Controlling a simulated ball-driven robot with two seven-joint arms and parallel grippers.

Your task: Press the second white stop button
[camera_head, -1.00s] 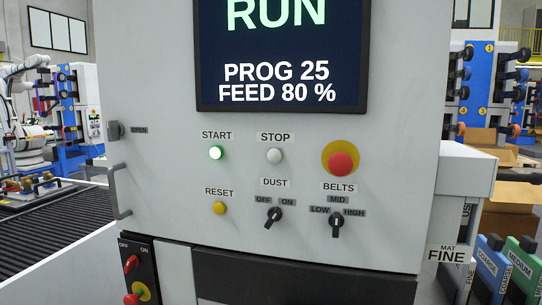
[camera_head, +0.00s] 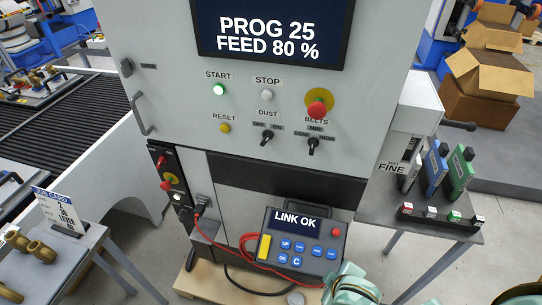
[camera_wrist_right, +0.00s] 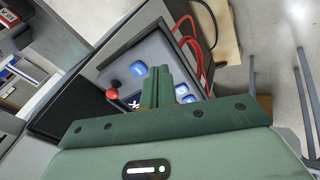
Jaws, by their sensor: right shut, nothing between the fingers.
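A white button (camera_head: 266,95) sits under the STOP label on the grey machine panel (camera_head: 165,85), right of the lit green START button (camera_head: 219,89). It looks unlit. No second button labelled STOP is readable; a small pale spot (camera_head: 176,195) on the black side panel is too small to identify. My right gripper (camera_wrist_right: 166,84) is shut and empty in the right wrist view, in front of the pendant (camera_wrist_right: 150,50). Pale green parts of my arm show at the bottom right of the head view. My left gripper is not in view.
The pendant (camera_head: 268,243), reading LINK OK, stands low before the machine with red cable beside it. A red mushroom button (camera_head: 317,109) is right of STOP. A side table (camera_head: 365,205) holds blue and green blocks. A card table (camera_head: 85,240) is at left.

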